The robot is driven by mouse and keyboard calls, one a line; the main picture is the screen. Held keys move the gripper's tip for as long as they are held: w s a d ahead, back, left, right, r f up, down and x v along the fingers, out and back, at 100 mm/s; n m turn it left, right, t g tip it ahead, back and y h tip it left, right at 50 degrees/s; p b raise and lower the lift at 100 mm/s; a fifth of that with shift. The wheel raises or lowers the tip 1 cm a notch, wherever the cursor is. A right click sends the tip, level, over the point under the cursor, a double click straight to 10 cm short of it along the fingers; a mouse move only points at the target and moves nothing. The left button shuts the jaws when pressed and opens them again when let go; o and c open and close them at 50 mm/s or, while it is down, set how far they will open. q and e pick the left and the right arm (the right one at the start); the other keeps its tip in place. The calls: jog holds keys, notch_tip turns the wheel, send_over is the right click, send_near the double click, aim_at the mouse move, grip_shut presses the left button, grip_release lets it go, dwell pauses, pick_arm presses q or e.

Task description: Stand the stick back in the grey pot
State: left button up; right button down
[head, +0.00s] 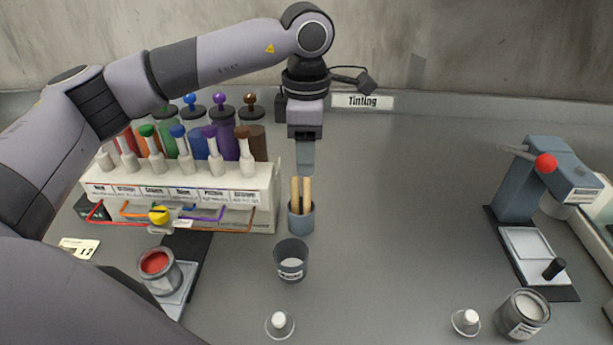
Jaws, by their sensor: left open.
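The grey pot (301,222) stands on the bench near the middle of the head view. Two pale wooden sticks (301,194) stand upright in it, side by side, with their tops above the rim. My left gripper (305,170) points down right over the stick tops. It is open and appears clear of the sticks, though the gap is hard to judge. Its fingers overlap in this view. The pot's inside is mostly hidden. My right gripper is not in view.
A dark labelled cup (291,262) stands just in front of the pot. A rack of tinting dispensers (180,192) is close on the left, with an open red paint can (158,270) before it. A grey press (525,200) stands at right. The bench between is clear.

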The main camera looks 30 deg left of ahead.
pick_arm(q)
notch_tip(320, 180, up, 5)
jog(key=shift+r, duration=0.15)
dwell(0.6)
